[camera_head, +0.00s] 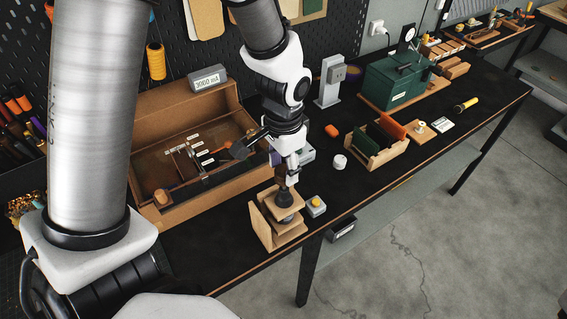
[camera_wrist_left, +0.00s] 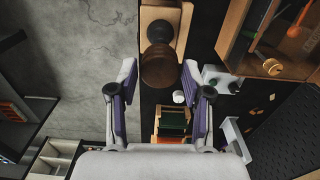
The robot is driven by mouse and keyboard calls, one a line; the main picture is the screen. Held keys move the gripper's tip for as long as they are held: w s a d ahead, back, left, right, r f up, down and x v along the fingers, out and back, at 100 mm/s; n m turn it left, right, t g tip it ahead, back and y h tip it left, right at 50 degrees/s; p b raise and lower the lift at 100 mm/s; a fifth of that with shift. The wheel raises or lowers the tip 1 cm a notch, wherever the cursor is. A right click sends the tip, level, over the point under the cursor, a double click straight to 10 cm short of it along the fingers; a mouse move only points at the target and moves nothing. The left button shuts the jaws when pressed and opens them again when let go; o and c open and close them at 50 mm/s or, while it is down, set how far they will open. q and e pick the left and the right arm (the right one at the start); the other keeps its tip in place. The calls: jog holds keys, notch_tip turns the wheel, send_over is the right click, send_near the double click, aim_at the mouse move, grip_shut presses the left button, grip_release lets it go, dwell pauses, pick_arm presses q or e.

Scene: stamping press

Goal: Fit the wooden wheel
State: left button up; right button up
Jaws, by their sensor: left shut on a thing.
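My left gripper (camera_head: 287,168) points down over a light wooden stand (camera_head: 262,227) near the table's front edge. In the left wrist view, the fingers of the left gripper (camera_wrist_left: 160,84) stand either side of a round brown wooden piece (camera_wrist_left: 160,68), and the gripper is shut on it. A dark round part (camera_head: 285,198) sits just below the gripper at the stand; it also shows beyond the brown piece in the wrist view (camera_wrist_left: 159,31). Whether the brown piece touches the dark part is unclear. I cannot tell for certain which piece is the wooden wheel. My right gripper is out of view.
A open wooden box (camera_head: 215,190) with small tools lies left of the stand. A small grey box with a yellow button (camera_head: 316,206) is close on the right. A white round item (camera_head: 339,161), a wooden rack (camera_head: 375,157) and a green case (camera_head: 394,82) stand farther right.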

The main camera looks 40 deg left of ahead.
pick_arm(q)
jog(key=shift+r+p, duration=0.1)
jog(key=shift+p, duration=0.2)
jog(key=shift+f, duration=0.25)
jog(key=shift+f+b, duration=1.05)
jog(key=shift+f, duration=0.55)
jog(key=o, duration=1.2)
jog(key=shift+o, duration=0.2)
